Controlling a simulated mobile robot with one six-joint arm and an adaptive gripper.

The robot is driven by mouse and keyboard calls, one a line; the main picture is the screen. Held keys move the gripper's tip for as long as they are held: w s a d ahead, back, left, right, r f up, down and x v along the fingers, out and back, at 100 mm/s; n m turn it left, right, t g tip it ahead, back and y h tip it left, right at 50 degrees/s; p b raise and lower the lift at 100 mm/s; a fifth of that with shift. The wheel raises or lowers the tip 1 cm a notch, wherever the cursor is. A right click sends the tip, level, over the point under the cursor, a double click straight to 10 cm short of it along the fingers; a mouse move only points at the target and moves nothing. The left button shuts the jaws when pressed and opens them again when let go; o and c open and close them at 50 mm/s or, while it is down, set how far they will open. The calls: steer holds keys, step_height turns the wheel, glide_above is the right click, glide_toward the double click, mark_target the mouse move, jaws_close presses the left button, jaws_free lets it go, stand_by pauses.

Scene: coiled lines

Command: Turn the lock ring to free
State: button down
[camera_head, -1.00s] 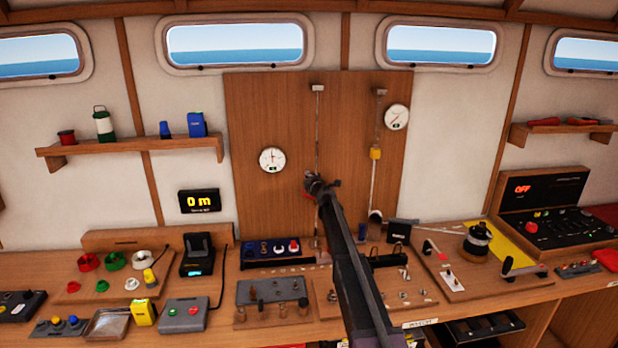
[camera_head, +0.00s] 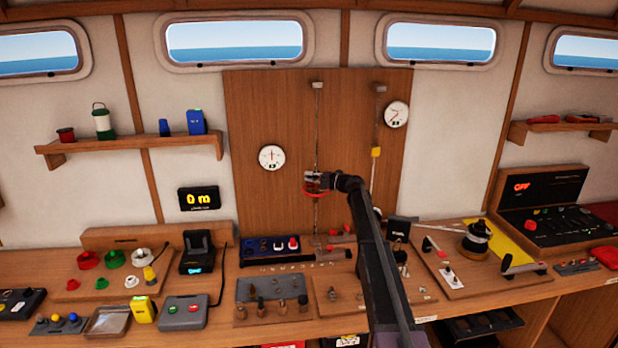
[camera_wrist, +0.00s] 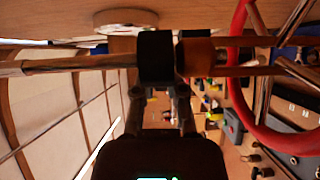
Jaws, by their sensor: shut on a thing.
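My gripper (camera_head: 322,181) is at the thin upright rod on the wooden back panel, coming in from the right. In the wrist view my gripper (camera_wrist: 160,85) has its fingers closed on a dark collar (camera_wrist: 157,52) around the rod, which I take to be the lock ring. An orange-brown section (camera_wrist: 197,57) sits directly beside the collar. A red hoop (camera_wrist: 238,100) with metal spokes lies farther right on the same rod; in the head view the red hoop (camera_head: 316,193) shows just below my gripper. The contact points are partly hidden, and no lock marking is readable.
A round dial (camera_head: 271,158) hangs left of the rod, and another dial (camera_head: 396,115) hangs upper right. A second rod has a yellow block (camera_head: 376,152). The bench below is crowded with a switch box (camera_head: 270,250), boards and a winch drum (camera_head: 478,238).

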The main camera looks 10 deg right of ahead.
steer(key=shift+s+d+n+g+y, duration=0.15)
steer(key=shift+n+g+y, duration=0.25)
steer(key=shift+n+g, duration=0.25)
steer(key=shift+s+n+g+y, duration=0.15)
steer(key=shift+n+g+y, duration=0.3)
steer(key=shift+g, duration=0.4)
steer(key=shift+s+f, duration=0.1)
steer(key=c, duration=0.7)
jaws_free()
steer(key=shift+s+d, duration=0.15)
steer(key=shift+d, duration=0.55)
steer(key=v, duration=1)
steer(key=shift+d, duration=0.25)
steer(key=shift+s, duration=0.1)
